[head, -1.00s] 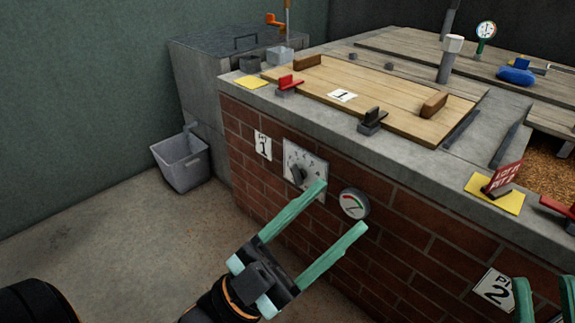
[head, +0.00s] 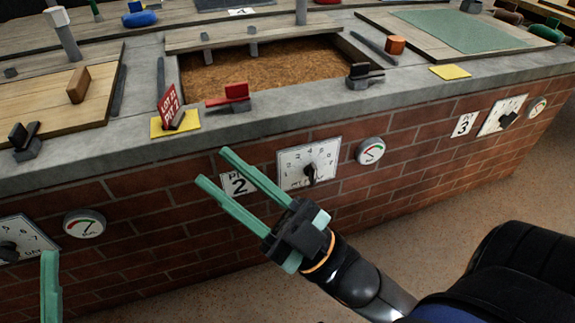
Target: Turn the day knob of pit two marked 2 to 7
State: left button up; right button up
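The pit two dial plate (head: 291,174) is white with printed numbers, on the brick wall right of the pit label marked 2 (head: 238,184). Its dark day knob (head: 311,171) sits low on the plate; the number it points at is too small to read surely. My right gripper (head: 213,167) is open and empty. Its two green fingers point up and left, in front of the label 2 and left of the knob, apart from the knob. Of my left gripper, only a green finger (head: 51,287) shows at the lower left.
A round gauge (head: 370,151) is right of the dial. Above, on the concrete ledge, are a red sign (head: 168,106), a red-handled block (head: 236,93) and a black block (head: 364,74). Pit one's knob (head: 10,252) and pit three's dial (head: 496,122) flank it.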

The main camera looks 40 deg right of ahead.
aim_at(310, 171)
jog(key=z, duration=1.3)
jog(key=i+j, duration=0.1)
jog(key=j, duration=0.2)
jog(key=i+j+u, duration=0.15)
jog(key=j, duration=0.15)
